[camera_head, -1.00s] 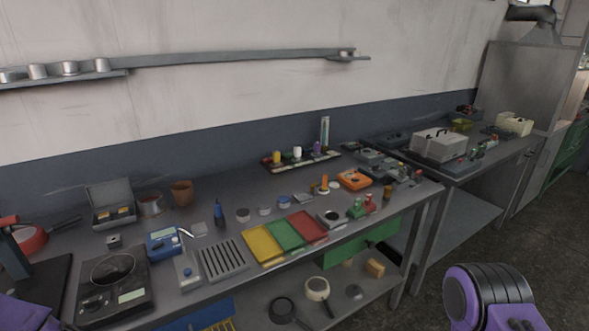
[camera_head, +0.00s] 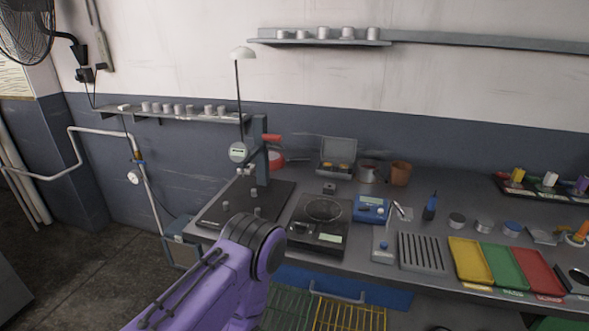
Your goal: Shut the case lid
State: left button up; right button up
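The small grey case (camera_head: 337,170) stands at the back of the bench, against the wall. Its lid (camera_head: 338,151) is raised and leans back, and yellow and dark items show inside. A purple and black link of my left arm reaches in at the bottom of the view, in front of the bench and well short of the case. Neither of my grippers shows in this view.
On the bench (camera_head: 222,251) a black hot plate (camera_head: 320,223) and a blue meter (camera_head: 371,209) stand in front of the case. A grey cup (camera_head: 367,173) and a brown pot (camera_head: 400,174) are to its right.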

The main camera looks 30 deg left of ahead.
aim_at(340, 149)
jog(key=z, duration=1.4)
jog(key=i, duration=1.25)
jog(key=u, duration=2.1)
